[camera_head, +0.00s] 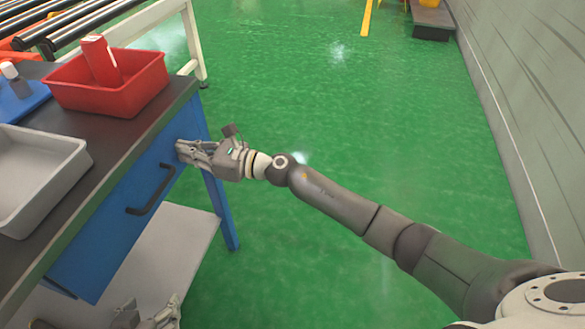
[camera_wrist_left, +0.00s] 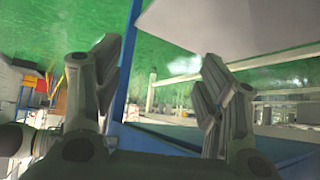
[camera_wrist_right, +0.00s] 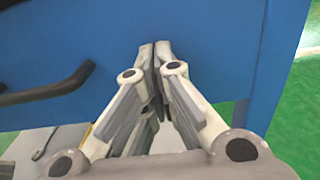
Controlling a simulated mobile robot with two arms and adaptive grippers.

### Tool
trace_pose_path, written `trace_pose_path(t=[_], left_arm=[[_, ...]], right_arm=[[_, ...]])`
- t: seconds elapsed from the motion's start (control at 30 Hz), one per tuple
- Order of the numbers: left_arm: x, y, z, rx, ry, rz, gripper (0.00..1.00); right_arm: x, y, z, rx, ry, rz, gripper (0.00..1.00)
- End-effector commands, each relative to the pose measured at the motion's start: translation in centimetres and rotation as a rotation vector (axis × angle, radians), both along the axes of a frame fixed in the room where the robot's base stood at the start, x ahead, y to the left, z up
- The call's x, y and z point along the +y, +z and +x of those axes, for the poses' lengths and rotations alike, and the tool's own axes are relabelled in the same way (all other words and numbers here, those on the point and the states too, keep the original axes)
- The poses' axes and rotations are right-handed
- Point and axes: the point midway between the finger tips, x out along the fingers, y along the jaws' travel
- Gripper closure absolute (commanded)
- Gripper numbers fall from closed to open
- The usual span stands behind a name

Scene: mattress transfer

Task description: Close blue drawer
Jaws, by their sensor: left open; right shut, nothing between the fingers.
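The blue drawer (camera_head: 108,232) is under the dark tabletop, and its front sits close below the table's edge. I cannot tell whether any gap is left. Its black bar handle (camera_head: 152,190) also shows at the left of the right wrist view (camera_wrist_right: 45,90). My right gripper (camera_head: 182,150) is shut and empty, with its tips at the blue front beyond the handle. In the right wrist view the fingertips (camera_wrist_right: 154,48) point at the blue face; contact is unclear. My left gripper (camera_head: 150,314) is open and empty, low by the table's lower shelf, partly cut off by the frame.
The table (camera_head: 150,122) carries a red bin (camera_head: 105,98) with a red box in it, a grey tray (camera_head: 38,175) and a blue item (camera_head: 22,97). A pale lower shelf (camera_head: 180,240) lies underneath. A conveyor (camera_head: 80,22) stands behind. Green floor to the right is clear.

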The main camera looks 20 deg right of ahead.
Motion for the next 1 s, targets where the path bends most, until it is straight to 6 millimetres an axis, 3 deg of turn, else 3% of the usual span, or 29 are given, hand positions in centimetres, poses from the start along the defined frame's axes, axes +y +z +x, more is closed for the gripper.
trace_pose_path(t=[0.4, 0.87, 1.0], left_arm=[[-0.4, 0.9, 1.4, -0.068, -0.006, -0.013, 0.35], [-0.5, 0.9, 1.5, -0.076, -0.007, -0.015, 0.35], [-1.2, 2.0, 2.6, -0.160, -0.017, -0.037, 0.35]], right_arm=[[1.5, 0.1, 0.7, 0.000, -0.001, 0.002, 1.00], [1.2, 0.3, 0.9, -0.005, -0.003, 0.006, 1.00], [0.4, 0.2, 1.0, -0.004, -0.002, 0.004, 1.00]])
